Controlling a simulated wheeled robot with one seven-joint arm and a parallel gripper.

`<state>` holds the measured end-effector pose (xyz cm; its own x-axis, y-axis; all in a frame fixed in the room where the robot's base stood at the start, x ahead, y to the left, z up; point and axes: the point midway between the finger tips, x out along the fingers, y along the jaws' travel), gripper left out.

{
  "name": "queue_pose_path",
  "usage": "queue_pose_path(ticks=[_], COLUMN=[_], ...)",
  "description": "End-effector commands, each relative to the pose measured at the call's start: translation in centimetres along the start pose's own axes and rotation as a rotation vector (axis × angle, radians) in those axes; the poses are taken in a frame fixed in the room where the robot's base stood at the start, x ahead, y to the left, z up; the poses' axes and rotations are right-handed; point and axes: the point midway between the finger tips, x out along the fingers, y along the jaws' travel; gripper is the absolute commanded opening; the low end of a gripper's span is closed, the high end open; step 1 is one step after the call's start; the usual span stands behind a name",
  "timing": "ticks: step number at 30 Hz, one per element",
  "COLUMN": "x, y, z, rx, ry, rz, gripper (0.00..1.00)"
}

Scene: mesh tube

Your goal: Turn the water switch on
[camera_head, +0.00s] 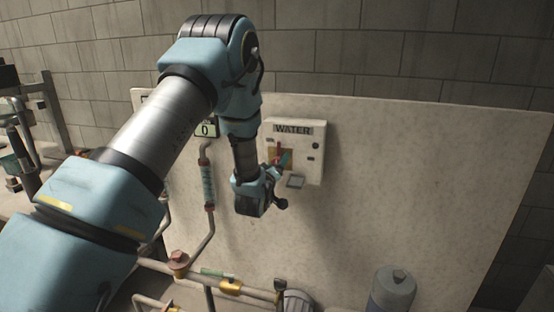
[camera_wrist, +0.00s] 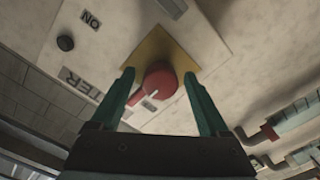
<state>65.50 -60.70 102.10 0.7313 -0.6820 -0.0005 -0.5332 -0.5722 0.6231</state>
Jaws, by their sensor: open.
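The water switch box (camera_head: 313,165) is a pale panel marked WATER, mounted on the light board in the head view. Its red switch knob (camera_wrist: 159,80) sits on a yellow plate (camera_wrist: 150,52) in the wrist view, with a narrow red part pointing to the lower left. An ON label (camera_wrist: 91,20) shows at the upper left. My gripper (camera_wrist: 158,75) is open, with one teal finger on each side of the knob in the picture. I cannot tell whether either finger touches it. In the head view my gripper (camera_head: 277,172) is at the box's lower left and partly hides the knob.
A black button (camera_wrist: 66,43) is on the box near ON. A vertical pipe with a coil (camera_head: 208,185) runs left of the box, under a gauge reading 0 (camera_head: 206,130). More pipes and a grey cylinder (camera_head: 391,292) are below. The board's right side is clear.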

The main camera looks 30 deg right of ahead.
Motion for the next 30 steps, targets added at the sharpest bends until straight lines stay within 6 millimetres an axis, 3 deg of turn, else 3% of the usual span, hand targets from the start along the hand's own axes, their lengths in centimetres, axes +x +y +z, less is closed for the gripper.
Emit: queue_pose_path(ticks=[11, 30], x=[0.48, 0.46], y=[-0.01, -0.01], z=[0.01, -0.01], rx=[0.0, 0.0], ry=[0.0, 0.001], rz=[0.0, 0.0], gripper=[0.77, 0.04])
